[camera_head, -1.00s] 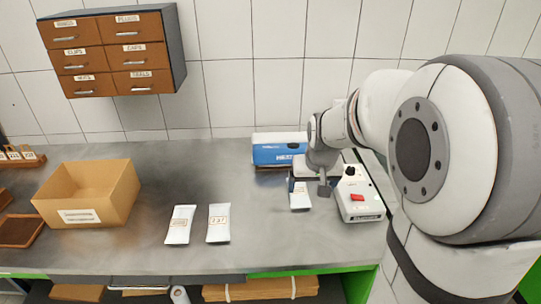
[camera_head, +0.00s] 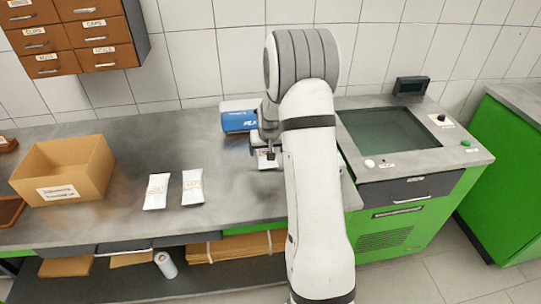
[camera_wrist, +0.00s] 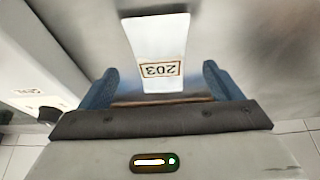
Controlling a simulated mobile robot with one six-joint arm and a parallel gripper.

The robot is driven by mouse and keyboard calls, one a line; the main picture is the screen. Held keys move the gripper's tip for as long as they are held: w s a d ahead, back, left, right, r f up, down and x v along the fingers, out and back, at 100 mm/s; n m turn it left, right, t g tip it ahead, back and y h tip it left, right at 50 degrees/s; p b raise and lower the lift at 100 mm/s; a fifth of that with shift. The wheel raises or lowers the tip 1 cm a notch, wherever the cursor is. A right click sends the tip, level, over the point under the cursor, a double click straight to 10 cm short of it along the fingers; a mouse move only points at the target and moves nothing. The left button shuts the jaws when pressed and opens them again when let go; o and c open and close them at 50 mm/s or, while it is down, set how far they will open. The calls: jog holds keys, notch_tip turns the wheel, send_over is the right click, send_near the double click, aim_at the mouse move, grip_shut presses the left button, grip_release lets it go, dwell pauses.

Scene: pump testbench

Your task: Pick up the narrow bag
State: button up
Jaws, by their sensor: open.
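A narrow white bag (camera_wrist: 158,40) with a framed label "203" lies flat on the bench in the wrist view. My gripper (camera_wrist: 160,74) is open, with one blue finger on each side of the bag's label end. Nothing is clamped, and I cannot tell how high the fingers are above the bench. In the head view my gripper (camera_head: 266,160) is over the bench's right part, and my arm hides most of that spot. Two more white labelled bags, a left one (camera_head: 157,191) and a right one (camera_head: 193,187), lie side by side to the left.
A cardboard box (camera_head: 85,185) stands at the left of the metal bench (camera_head: 235,205). A blue-and-white device (camera_head: 238,121) sits just behind my gripper. Drawers (camera_head: 70,35) hang on the wall. A green testbench (camera_head: 415,215) stands right of my arm.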

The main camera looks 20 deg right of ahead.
jog(key=p+x, duration=0.1)
jog(key=x, duration=0.2)
jog(key=shift+d+f, duration=0.1)
jog(key=shift+w+f, duration=0.1)
jog(key=shift+f, duration=0.15)
jog(key=shift+f+b, duration=0.15)
jog(key=shift+b, duration=0.15)
jog(key=shift+c, duration=0.4)
